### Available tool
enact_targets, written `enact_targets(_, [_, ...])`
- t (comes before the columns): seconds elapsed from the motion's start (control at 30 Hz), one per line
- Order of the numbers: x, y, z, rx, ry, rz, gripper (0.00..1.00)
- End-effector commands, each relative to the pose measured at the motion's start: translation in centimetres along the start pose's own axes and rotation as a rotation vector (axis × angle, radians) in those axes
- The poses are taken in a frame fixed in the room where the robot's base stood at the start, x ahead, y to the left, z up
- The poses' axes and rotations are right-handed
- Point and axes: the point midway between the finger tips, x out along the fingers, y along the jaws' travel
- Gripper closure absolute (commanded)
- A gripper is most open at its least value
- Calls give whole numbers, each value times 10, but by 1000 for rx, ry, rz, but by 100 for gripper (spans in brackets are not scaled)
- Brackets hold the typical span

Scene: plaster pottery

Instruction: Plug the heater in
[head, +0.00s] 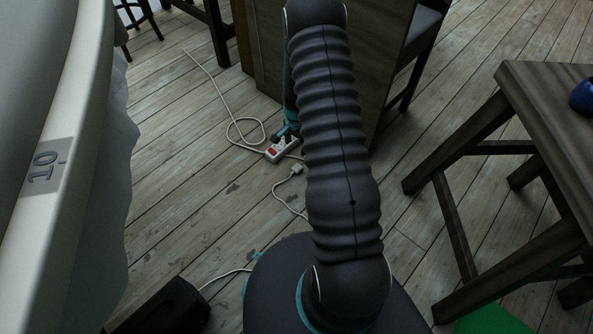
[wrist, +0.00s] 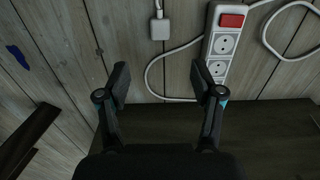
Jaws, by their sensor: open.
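A white power strip (head: 284,149) with a red switch lies on the plank floor beside a dark wooden panel. In the wrist view the strip (wrist: 208,48) stands upright at upper right, its round sockets facing me. A white plug (head: 297,169) lies loose on the floor near the strip, apart from it. The plug (wrist: 160,29) shows at top centre in the wrist view, beyond my fingertips. My gripper (wrist: 162,82) is open and empty; its right finger overlaps the strip's lower end in that view. In the head view my arm hides most of it. I cannot identify the heater for certain.
A black object (head: 168,309) sits at lower left beside a white cord. The strip's white cable (head: 222,102) loops across the floor. A dark panel (head: 275,60) stands close behind the strip. A wooden table (head: 545,100) is at right, a white tub-like rim (head: 70,120) at left.

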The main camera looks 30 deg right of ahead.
Motion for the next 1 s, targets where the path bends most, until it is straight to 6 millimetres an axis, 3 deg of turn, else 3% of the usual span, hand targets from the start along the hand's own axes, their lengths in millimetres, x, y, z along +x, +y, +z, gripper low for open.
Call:
enact_targets(0.47, [11, 1, 0, 7, -3, 4, 33])
enact_targets(0.8, [69, 2, 0, 7, -4, 5, 33])
enact_targets(1.0, [88, 1, -1, 7, -2, 2, 33])
